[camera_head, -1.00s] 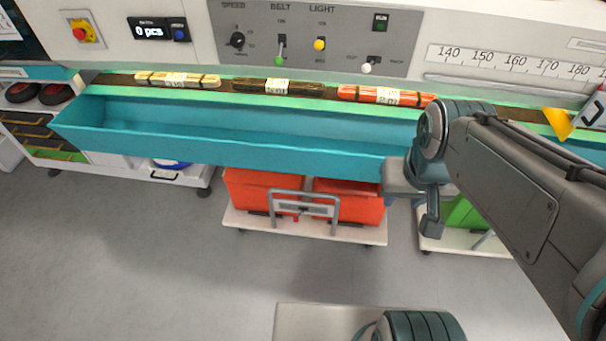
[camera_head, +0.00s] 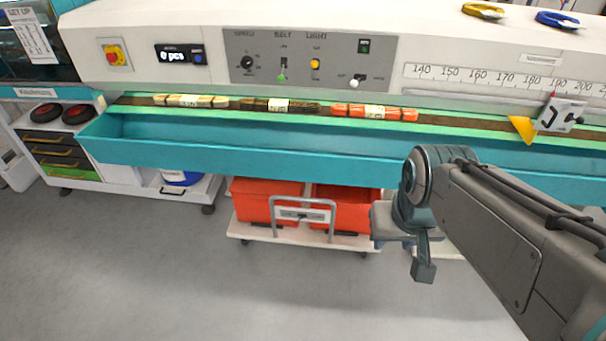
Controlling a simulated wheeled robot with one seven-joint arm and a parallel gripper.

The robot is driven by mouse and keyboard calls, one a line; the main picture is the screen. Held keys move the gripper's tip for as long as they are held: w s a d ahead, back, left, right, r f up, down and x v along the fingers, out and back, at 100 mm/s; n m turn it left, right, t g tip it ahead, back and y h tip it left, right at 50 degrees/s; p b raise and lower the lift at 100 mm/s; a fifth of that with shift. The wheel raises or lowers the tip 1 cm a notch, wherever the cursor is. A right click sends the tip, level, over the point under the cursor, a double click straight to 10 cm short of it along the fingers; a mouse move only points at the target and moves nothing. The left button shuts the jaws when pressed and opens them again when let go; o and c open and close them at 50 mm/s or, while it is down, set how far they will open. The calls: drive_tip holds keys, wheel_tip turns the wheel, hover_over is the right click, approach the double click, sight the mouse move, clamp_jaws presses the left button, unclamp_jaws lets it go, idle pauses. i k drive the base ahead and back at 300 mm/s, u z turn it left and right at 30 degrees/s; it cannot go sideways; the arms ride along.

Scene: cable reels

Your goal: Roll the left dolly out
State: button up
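The left dolly (camera_head: 262,234) is a low white platform on casters under the bench. It carries two red crates, a left one (camera_head: 256,205) and a right one (camera_head: 350,210). A grey tubular handle (camera_head: 331,214) stands upright at its front. My gripper (camera_head: 423,268) hangs at the end of my arm, to the right of the dolly in the picture and apart from its handle. Its fingers are small and seen from behind, so I cannot tell whether they are open. A second white dolly deck (camera_head: 445,251) shows partly behind my arm.
A long teal trough (camera_head: 250,150) runs along the bench front above the dolly. Three cable bundles lie on the belt, including an orange one (camera_head: 350,112). A drawer cart (camera_head: 60,150) stands at left. The grey floor (camera_head: 200,290) in front is clear.

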sight(303, 235)
drive_tip(key=u, duration=0.25)
drive_tip(key=i, duration=1.1)
drive_tip(key=z, duration=0.4)
